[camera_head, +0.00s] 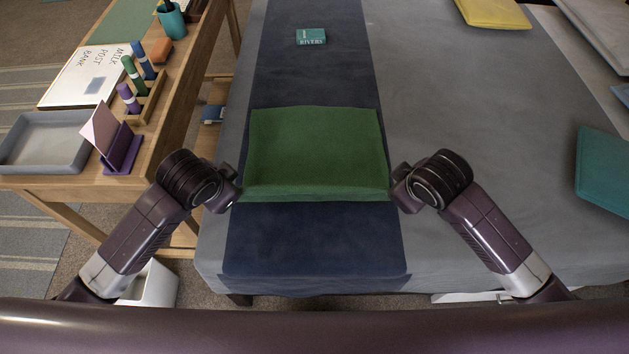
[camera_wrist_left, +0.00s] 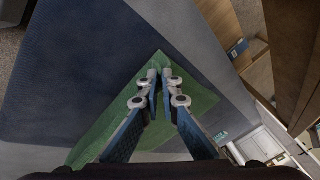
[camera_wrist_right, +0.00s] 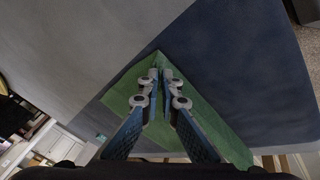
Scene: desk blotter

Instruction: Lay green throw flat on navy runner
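The green throw (camera_head: 316,150) lies spread over the middle of the navy runner (camera_head: 315,240) on the bed, nearly as wide as the runner. Its near edge shows a lighter band, slightly raised between my grippers. My left gripper (camera_head: 236,194) is at the near left corner; in the left wrist view its fingertips (camera_wrist_left: 159,78) are closed together on that corner of the throw (camera_wrist_left: 120,125). My right gripper (camera_head: 394,191) is at the near right corner; in the right wrist view its fingertips (camera_wrist_right: 160,78) are closed on that corner of the throw (camera_wrist_right: 208,118).
A yellow cushion (camera_head: 494,12) and a teal cushion (camera_head: 604,170) are on the right. A wooden desk (camera_head: 170,95) with a grey tray (camera_head: 45,142) stands left. The grey bedcover (camera_head: 470,100) right of the runner is largely clear.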

